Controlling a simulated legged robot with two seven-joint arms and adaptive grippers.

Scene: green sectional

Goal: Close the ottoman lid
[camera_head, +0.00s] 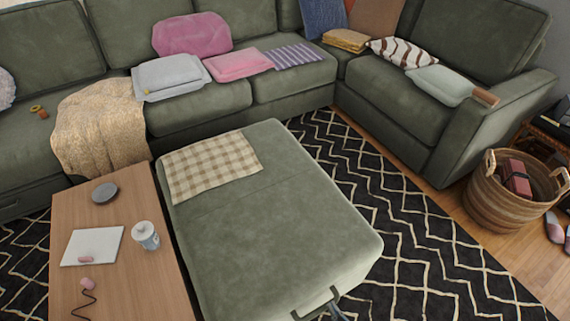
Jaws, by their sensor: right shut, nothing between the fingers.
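The green ottoman (275,225) stands in the middle of the head view, with a beige checkered cloth (212,166) on the far left part of its top. The top looks flat and level, with a faint seam across it. A dark handle (316,301) shows at its near edge, at the bottom of the picture. I cannot see a gap under the lid from here. My right gripper (337,313) shows only in part at the bottom edge, just by the right end of the handle. It is shut and empty; I cannot tell whether it touches the handle. My left gripper is not in view.
A wooden table (120,275) with a cup (145,235), a dish and a white pad stands close along the ottoman's left side. The green sectional (290,85) is behind. A wicker basket (500,210) stands at right. The patterned rug (420,250) right of the ottoman is clear.

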